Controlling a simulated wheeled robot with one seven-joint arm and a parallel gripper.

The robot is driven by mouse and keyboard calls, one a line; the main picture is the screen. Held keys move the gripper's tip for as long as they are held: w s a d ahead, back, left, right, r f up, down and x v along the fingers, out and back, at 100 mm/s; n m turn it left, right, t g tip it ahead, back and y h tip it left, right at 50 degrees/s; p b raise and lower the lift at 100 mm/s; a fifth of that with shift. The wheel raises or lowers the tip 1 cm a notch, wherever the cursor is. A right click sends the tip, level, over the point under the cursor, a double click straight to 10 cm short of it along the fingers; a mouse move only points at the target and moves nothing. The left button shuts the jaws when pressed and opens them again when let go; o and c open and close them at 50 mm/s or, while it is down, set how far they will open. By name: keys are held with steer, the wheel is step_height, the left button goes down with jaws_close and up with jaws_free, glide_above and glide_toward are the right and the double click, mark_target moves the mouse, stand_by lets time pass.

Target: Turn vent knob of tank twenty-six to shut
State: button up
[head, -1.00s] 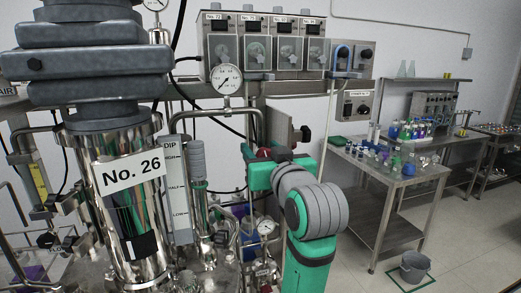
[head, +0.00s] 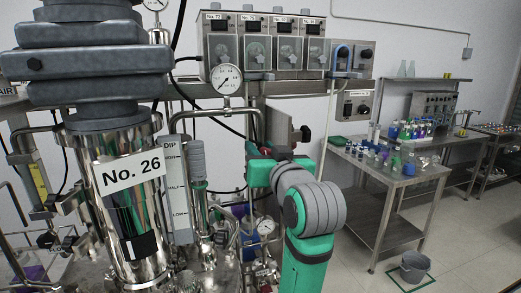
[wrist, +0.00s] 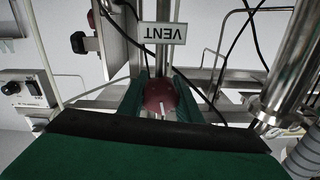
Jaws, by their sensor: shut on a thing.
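The vent knob (wrist: 162,97) is dark red and round, with a pale line on its face, in the middle of the wrist view. A VENT label (wrist: 163,33) shows upside down just beyond it. My gripper (wrist: 160,90) has its two green fingers on either side of the knob, shut on it. In the head view my gripper (head: 257,153) is right of the shiny steel tank (head: 120,205) labelled No. 26, and my wrist hides most of the knob there.
A pressure gauge (head: 226,80) and a row of control boxes (head: 265,45) are above my gripper. A steel plate with a black knob (head: 301,134) stands close on the right. Pipes and black cables run around the knob. A steel table (head: 393,175) stands further right.

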steer(key=m, duration=0.3)
steer(key=shift+m, duration=0.4)
steer(key=m, duration=0.4)
steer(key=shift+d, duration=0.15)
steer(key=shift+f+m, duration=0.1)
steer(key=shift+m, duration=0.2)
steer(key=o, duration=1)
steer(key=shift+o, duration=0.2)
steer(key=v, duration=1)
steer(key=shift+s+d, duration=0.15)
steer(key=shift+s, duration=0.2)
